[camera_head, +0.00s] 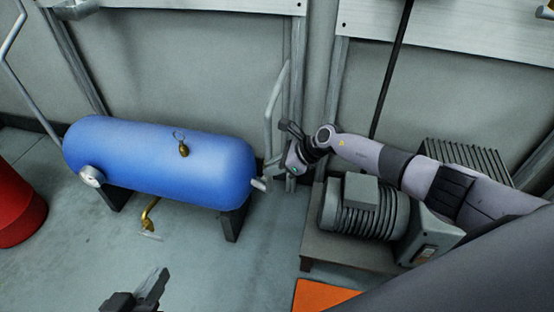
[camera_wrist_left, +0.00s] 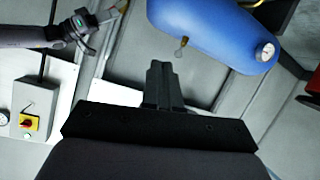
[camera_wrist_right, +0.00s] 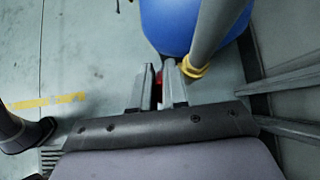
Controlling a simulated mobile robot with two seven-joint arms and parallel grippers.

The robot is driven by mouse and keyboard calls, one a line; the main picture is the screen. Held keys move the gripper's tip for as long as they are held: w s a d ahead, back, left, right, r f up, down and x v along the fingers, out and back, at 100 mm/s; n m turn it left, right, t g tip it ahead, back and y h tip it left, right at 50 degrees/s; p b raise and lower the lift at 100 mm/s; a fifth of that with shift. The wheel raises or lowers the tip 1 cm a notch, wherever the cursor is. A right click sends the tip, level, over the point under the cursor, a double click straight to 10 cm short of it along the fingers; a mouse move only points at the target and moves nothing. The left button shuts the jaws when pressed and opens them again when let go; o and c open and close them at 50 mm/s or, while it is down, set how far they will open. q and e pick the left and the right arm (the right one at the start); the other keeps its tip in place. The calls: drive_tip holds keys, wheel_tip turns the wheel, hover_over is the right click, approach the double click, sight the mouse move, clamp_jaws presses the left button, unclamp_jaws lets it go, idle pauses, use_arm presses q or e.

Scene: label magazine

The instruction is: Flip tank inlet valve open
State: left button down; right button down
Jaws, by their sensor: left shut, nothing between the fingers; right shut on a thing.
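The blue tank (camera_head: 160,160) lies on dark supports at the left of the head view. A grey pipe (camera_head: 276,100) comes down to its right end; in the right wrist view the pipe (camera_wrist_right: 212,35) has a yellow collar (camera_wrist_right: 193,68). My right gripper (camera_head: 277,168) is at this pipe end, shut on a red piece (camera_wrist_right: 159,78), apparently the valve handle, beside the collar. Its fingers hide most of it, so I cannot tell the handle's angle. My left gripper (camera_head: 158,282) is shut and empty, low in front of the tank; its closed fingers (camera_wrist_left: 163,75) show in the left wrist view.
A grey motor (camera_head: 365,208) stands on a bench right of the tank, under my right arm. A red cylinder (camera_head: 18,205) is at the far left. A brass drain fitting (camera_head: 149,215) hangs under the tank. Floor in front of the tank is clear.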

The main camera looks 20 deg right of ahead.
drive_tip(key=shift+w+a+r+g+h+p, duration=0.2)
drive_tip(key=shift+a+r+g+h+p, duration=0.1)
drive_tip(key=shift+g+h+p, duration=0.25)
use_arm(q)
drive_tip(key=shift+s+a+r+y, duration=0.15)
drive_tip(key=shift+a+y, duration=0.1)
drive_tip(key=shift+a, duration=0.2)
drive_tip(key=shift+s+a+r+y, duration=0.15)
drive_tip(key=shift+a+y, duration=0.1)
drive_tip(key=shift+a, duration=0.15)
use_arm(e)
drive_tip(key=shift+w+a+g+h, duration=0.15)
drive_tip(key=shift+a+g+h, duration=0.1)
drive_tip(key=shift+h, duration=0.4)
drive_tip(key=shift+f, duration=0.1)
drive_tip(key=c, duration=1.2)
unclamp_jaws()
